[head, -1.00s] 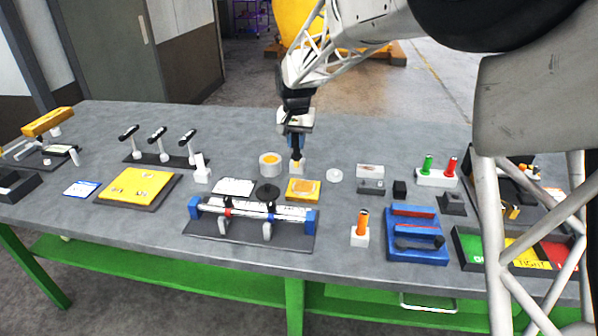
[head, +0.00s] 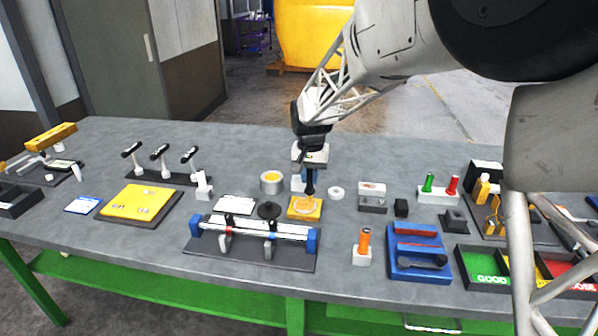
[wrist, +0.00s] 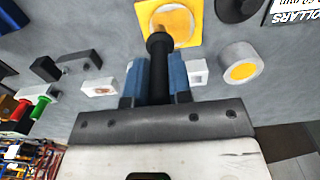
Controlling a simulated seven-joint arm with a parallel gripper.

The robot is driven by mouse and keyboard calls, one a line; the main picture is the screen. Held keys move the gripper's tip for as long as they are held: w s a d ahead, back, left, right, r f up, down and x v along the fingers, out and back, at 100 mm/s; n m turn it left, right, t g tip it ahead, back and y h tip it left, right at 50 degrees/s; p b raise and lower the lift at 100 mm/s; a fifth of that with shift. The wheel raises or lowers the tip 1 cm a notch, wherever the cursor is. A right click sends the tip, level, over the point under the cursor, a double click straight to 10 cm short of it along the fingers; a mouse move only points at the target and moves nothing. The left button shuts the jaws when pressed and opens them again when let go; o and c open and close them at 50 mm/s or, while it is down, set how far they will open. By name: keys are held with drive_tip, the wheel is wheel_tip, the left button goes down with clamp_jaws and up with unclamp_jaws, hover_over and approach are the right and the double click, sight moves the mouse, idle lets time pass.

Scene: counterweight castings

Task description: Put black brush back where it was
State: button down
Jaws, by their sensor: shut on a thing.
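My gripper (head: 308,172) has blue fingers, which show in the wrist view (wrist: 158,80). It is shut on the black brush (wrist: 158,60), a dark upright cylinder that also shows in the head view (head: 310,184). The brush's lower end is over the yellow square plate (head: 297,213), which has a pale round patch in its middle. I cannot tell whether it touches. A small white block with an opening (wrist: 197,72) stands just behind the plate, beside the brush. In the head view it is partly hidden by the gripper and brush.
A white ring with a yellow centre (head: 271,182) and a black round disc (head: 268,210) stand to the left. A fixture with a white tube (head: 255,229) lies in front. A thin white ring (head: 336,192) and a grey-white block (head: 372,197) are to the right.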

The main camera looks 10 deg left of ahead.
drive_tip(key=w+a, duration=0.2)
drive_tip(key=w, duration=0.5)
drive_tip(key=w+a+f, duration=0.1)
drive_tip(key=w+a, duration=0.2)
drive_tip(key=w, duration=0.4)
drive_tip(key=shift+a+f, duration=0.2)
drive_tip(key=shift+a, duration=0.1)
drive_tip(key=shift+f, duration=0.1)
drive_tip(key=shift+f, duration=1.65)
drive_tip(key=shift+f, duration=0.25)
drive_tip(key=c, duration=1)
unclamp_jaws()
drive_tip(key=shift+c, duration=0.2)
drive_tip(key=shift+r, duration=0.1)
wheel_tip(320, 180, up, 12)
drive_tip(key=shift+r, duration=0.2)
